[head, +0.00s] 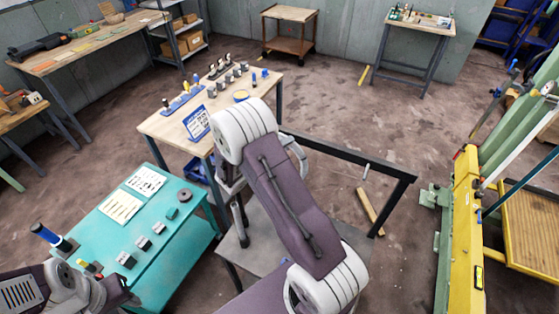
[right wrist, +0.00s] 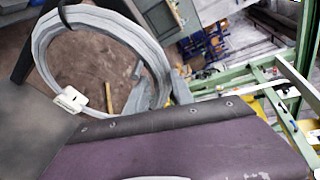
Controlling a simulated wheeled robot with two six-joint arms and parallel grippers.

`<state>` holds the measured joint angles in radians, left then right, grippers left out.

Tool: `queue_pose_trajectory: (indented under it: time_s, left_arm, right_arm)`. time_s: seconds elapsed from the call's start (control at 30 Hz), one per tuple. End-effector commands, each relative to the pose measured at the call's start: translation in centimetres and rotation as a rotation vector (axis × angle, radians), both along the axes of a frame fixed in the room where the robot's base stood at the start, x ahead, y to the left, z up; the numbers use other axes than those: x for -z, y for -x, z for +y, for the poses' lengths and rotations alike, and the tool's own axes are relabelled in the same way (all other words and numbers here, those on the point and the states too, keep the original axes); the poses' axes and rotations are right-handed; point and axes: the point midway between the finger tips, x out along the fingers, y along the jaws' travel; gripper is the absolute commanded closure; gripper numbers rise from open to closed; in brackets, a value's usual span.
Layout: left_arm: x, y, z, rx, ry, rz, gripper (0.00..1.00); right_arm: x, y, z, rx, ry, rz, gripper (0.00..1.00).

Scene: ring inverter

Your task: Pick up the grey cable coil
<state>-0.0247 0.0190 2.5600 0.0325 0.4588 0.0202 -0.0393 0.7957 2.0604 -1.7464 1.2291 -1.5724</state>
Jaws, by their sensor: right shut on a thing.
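The grey cable coil (right wrist: 42,42) shows in the right wrist view as a large upright loop with black ties and a small white piece low on it. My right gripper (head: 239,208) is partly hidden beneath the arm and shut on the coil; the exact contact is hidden. My left gripper (head: 118,293) is low at the left by the teal table, apart from the coil; its fingers are unclear.
A black rail frame (head: 345,163) stands behind my right arm over a grey plate (head: 240,246). The teal table (head: 180,222) holds small blocks and sheets. A wooden table (head: 265,78) with parts stands behind. A yellow machine (head: 466,240) is at right. A wooden stick (head: 370,206) lies on the floor.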

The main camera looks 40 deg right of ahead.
Motion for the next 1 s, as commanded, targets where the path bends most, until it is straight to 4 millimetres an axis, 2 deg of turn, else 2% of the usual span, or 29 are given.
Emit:
queue_pose_trajectory:
  time_s: [0.17,0.27,0.7,0.83,1.0]
  left_arm:
    - [0.0,0.0,0.0,0.0,0.0,0.0,0.64]
    - [0.2,0.0,0.0,0.0,0.0,0.0,0.64]
    - [0.9,0.0,0.0,0.0,0.0,0.0,0.64]
    - [0.9,0.0,0.0,0.0,0.0,0.0,0.64]
    - [0.9,0.0,0.0,0.0,0.0,0.0,0.64]
  right_arm:
    - [-0.3,-0.1,0.0,-0.002,0.001,-0.003,1.0]
    - [-1.1,-0.1,0.0,-0.001,0.001,-0.007,1.0]
    - [-8.8,-0.1,0.0,0.0,0.001,-0.008,1.0]
    - [-9.9,-0.1,0.0,-0.001,0.002,-0.005,1.0]
    - [-10.2,0.0,0.0,-0.001,0.002,-0.003,1.0]
